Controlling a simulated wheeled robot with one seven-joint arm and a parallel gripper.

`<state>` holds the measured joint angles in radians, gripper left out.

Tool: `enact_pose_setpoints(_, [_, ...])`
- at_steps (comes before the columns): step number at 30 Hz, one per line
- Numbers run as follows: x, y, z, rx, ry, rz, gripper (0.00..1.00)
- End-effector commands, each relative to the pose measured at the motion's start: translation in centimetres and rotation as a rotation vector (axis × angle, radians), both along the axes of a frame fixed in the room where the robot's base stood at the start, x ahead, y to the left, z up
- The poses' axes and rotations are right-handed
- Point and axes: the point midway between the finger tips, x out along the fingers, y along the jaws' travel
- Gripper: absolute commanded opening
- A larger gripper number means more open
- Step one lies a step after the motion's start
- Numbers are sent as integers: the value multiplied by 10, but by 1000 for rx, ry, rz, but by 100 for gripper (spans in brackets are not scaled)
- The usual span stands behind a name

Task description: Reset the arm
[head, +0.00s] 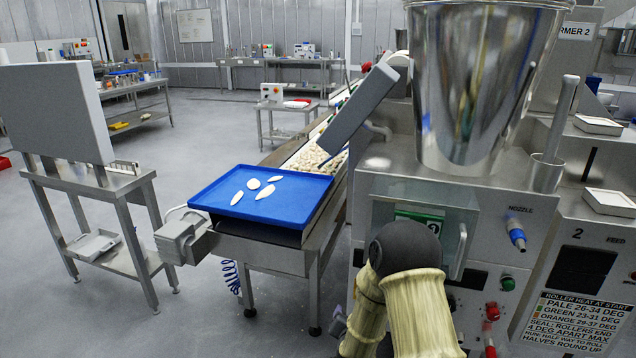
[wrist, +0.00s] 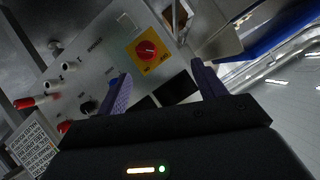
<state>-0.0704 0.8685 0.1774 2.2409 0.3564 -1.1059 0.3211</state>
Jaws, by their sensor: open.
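My gripper (wrist: 163,84) shows in the wrist view with its two purple fingers spread apart and nothing between them. Behind the fingers is a tilted grey control panel (wrist: 92,68). A red rotary switch on a yellow plate (wrist: 147,50) lies just beyond the gap between the fingers. I cannot tell whether the fingers touch anything, but no contact shows. In the head view, my bent arm rises at the bottom, in front of the machine, and largely hides my gripper.
A steel machine (head: 395,170) with a large hopper (head: 482,85) stands close at the right. A blue tray (head: 293,204) with several pale pieces sits at the conveyor's end. A steel stand (head: 95,195) with a grey panel is at left. Open floor lies between stand and conveyor.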

Motion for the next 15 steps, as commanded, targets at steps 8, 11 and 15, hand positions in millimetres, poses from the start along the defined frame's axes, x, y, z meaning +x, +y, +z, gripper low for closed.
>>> enact_pose_setpoints(8, [-44, -8, 50, -73, 253, 170, 70])
enact_pose_setpoints(11, [-69, -14, 64, -106, 349, 227, 70])
enact_pose_setpoints(15, [-111, -25, 84, -154, 484, 304, 70])
